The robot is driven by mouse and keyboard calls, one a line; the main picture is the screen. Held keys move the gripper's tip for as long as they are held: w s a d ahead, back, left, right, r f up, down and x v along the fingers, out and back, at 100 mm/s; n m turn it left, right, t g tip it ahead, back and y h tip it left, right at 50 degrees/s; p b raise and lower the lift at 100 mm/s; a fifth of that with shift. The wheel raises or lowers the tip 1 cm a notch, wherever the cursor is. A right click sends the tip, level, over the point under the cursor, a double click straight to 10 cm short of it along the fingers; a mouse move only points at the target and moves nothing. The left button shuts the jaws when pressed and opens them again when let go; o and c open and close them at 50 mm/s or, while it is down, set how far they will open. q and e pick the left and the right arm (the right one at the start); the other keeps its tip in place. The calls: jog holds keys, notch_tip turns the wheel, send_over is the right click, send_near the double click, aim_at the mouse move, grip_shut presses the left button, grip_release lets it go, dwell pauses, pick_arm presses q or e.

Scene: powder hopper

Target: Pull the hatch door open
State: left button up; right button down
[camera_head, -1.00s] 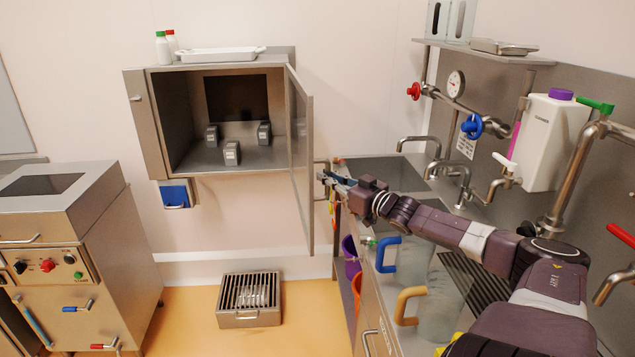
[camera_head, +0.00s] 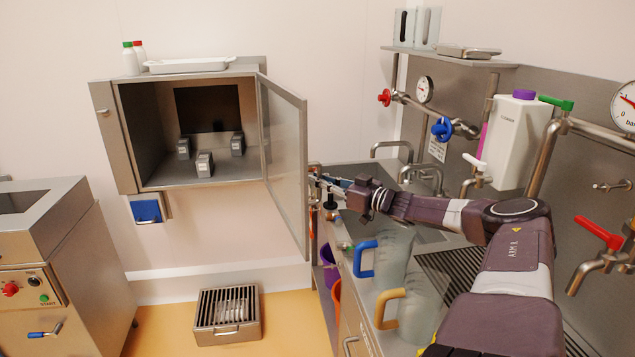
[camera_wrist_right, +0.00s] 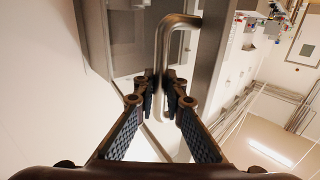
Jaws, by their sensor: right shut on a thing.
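The steel hatch (camera_head: 128,150) on the back wall stands open, and its door (camera_head: 285,150) is swung out on the right side. Several small grey blocks sit inside the hatch. My right gripper (camera_head: 318,178) reaches the outer side of the door near its free edge. In the right wrist view the gripper (camera_wrist_right: 165,95) is shut on the door's bent metal handle (camera_wrist_right: 178,40), with a finger on each side of the bar. My left gripper is not in view.
The steel counter (camera_head: 345,245) on the right carries a blue-handled jug (camera_head: 392,255) and a tan-handled jug (camera_head: 415,310) beside my arm. A slotted metal box (camera_head: 228,335) lies on the floor below the hatch. The floor in front is otherwise clear.

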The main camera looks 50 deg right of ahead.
jog(key=shift+f, duration=0.25)
jog(key=c, duration=2)
grip_release()
jog(key=shift+r, duration=0.15)
jog(key=shift+r, duration=0.3)
jog(key=shift+d+r, duration=0.1)
jog(key=shift+r, duration=4.55)
